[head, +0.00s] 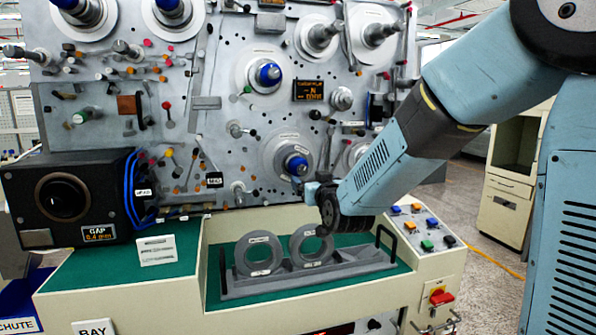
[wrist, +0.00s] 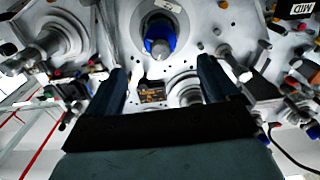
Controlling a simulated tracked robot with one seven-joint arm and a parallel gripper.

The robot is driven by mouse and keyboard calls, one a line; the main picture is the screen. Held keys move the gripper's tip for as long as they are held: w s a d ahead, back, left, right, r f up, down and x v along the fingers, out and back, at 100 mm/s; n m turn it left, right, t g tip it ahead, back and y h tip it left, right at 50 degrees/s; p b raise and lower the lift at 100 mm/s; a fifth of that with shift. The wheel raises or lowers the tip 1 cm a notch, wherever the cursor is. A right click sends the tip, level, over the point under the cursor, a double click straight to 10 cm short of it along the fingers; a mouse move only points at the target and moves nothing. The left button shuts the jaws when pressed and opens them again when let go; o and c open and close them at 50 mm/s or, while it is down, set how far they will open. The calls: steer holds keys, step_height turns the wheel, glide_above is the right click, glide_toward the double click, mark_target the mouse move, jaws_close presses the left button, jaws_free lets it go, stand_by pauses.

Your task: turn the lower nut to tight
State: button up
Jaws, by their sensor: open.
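The lower nut (head: 296,165) is a blue cap at the centre of a pale round disc on the lower middle of the panel. In the wrist view the blue nut (wrist: 158,42) shows ahead of the fingertips, near the top centre. My gripper (head: 308,189) is beside and just below the nut in the head view. In the wrist view my gripper (wrist: 164,70) is open, with its two dark fingers apart and nothing between them. The nut appears beyond the tips; I cannot tell whether anything touches it.
Another blue nut (head: 268,74) sits on a disc higher up. An orange-lettered display (head: 308,90) is between them to the right. Pegs and rods stick out around the discs. Below stands a grey rack (head: 300,284) with two rings. A black box (head: 65,200) is at left.

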mark_target(300, 169)
steer(key=x, duration=1.2)
steer(key=shift+w+a+f, duration=0.1)
steer(key=shift+w, duration=0.25)
steer(key=c, duration=1)
steer(key=shift+o, duration=0.2)
steer(key=shift+m, duration=0.6)
steer(key=o, duration=1)
steer(key=shift+c, duration=0.2)
